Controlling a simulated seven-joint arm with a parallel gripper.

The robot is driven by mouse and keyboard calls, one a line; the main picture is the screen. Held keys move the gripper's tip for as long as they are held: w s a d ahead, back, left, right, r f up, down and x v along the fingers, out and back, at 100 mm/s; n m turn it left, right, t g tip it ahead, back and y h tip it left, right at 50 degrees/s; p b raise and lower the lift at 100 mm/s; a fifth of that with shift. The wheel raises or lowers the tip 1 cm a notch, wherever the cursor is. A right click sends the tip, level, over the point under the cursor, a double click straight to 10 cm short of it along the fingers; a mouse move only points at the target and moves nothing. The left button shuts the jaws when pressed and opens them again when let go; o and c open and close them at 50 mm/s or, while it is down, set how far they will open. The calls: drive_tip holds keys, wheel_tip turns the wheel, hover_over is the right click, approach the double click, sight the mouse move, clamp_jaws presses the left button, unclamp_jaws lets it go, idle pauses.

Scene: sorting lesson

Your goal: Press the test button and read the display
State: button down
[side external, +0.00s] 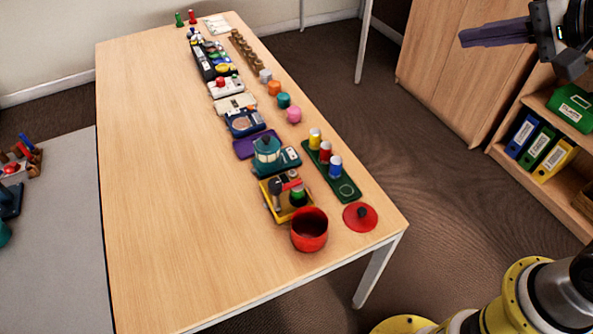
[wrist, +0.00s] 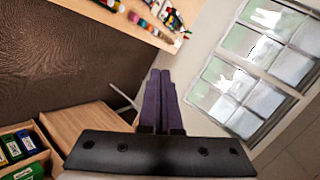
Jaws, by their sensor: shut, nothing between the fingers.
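A small white device (side external: 232,89) with a red, button-like top (side external: 220,82) stands in the row of items on the wooden table; I cannot tell whether it is the test button. Another pale device (side external: 236,104) and a blue one (side external: 243,122) sit just in front of it. No display can be made out at this size. My gripper (side external: 463,38) is at the upper right of the side view, well away from the table items. Its dark purple fingers are together and empty, and they also show in the wrist view (wrist: 160,75).
The wooden table (side external: 150,180) is bare on its left half. A red pot (side external: 309,232), red lid (side external: 360,217), green peg board (side external: 346,189) and teal kettle-like item (side external: 266,150) stand near its front right. A shelf with binders (side external: 555,158) is at the right.

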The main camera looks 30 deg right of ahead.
drive_tip(key=w+a+m, duration=0.4)
drive_tip(key=w+m, duration=0.2)
drive_tip(key=w, duration=0.6)
drive_tip(key=m+g, duration=0.2)
drive_tip(key=m, duration=0.4)
hover_over(292, 173)
drive_tip(key=s, duration=0.1)
wheel_tip(292, 173, down, 31)
drive_tip(key=shift+d+f, duration=0.1)
drive_tip(key=shift+d, duration=0.25)
drive_tip(key=shift+m, duration=0.3)
drive_tip(key=shift+f, duration=4.35)
drive_tip(key=shift+f, duration=0.1)
